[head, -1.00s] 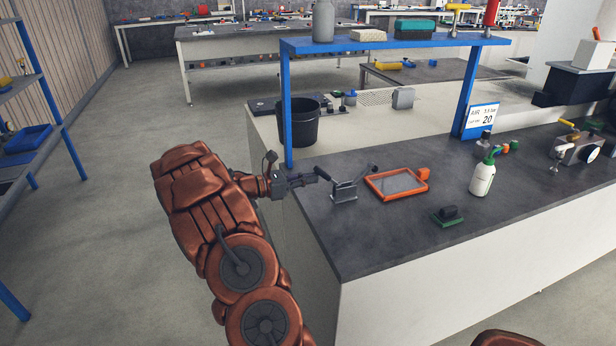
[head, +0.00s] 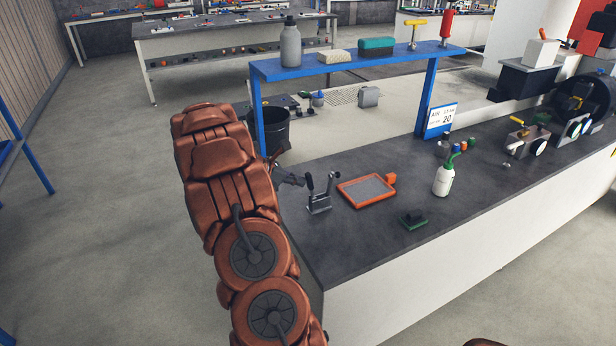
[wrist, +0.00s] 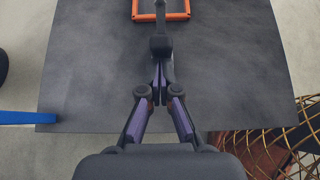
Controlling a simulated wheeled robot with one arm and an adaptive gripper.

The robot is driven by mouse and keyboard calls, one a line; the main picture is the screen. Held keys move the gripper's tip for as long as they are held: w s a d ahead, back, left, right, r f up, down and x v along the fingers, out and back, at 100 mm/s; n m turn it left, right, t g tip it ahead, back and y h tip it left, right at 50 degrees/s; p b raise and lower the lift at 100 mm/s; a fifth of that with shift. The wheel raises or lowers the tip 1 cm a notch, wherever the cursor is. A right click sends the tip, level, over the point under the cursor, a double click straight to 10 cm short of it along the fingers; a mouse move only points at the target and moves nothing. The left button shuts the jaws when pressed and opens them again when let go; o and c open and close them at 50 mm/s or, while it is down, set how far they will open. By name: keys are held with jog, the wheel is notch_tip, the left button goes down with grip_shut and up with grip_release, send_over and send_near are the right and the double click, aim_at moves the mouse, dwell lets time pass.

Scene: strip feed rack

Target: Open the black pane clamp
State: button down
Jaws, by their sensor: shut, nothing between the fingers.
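The black pane clamp (head: 319,203) stands on the dark bench top, left of the orange-framed pane (head: 367,190). It has a grey metal base, a dark handle standing nearly upright on its left and a thin arm with a black tip raised at its right. My gripper (head: 302,181) is just left of the handle, partly hidden by my arm. In the wrist view my gripper (wrist: 158,88) is shut and empty, its fingertips close behind the clamp's dark handle (wrist: 161,46). I cannot tell whether they touch. The orange frame (wrist: 178,16) lies beyond.
A blue shelf (head: 350,63) on posts spans the bench behind the clamp. A white spray bottle (head: 443,181) and a small green-based block (head: 413,220) stand to the right. A black bin (head: 275,128) is behind my arm. The bench front is clear.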

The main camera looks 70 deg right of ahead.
dwell(0.5)
jog(key=w+a+f+b+v, duration=0.1)
jog(key=f+b+v, duration=0.1)
jog(key=v, duration=1)
jog(key=shift+w+a, duration=0.3)
jog(key=shift+a, duration=0.1)
jog(key=shift+r, duration=0.1)
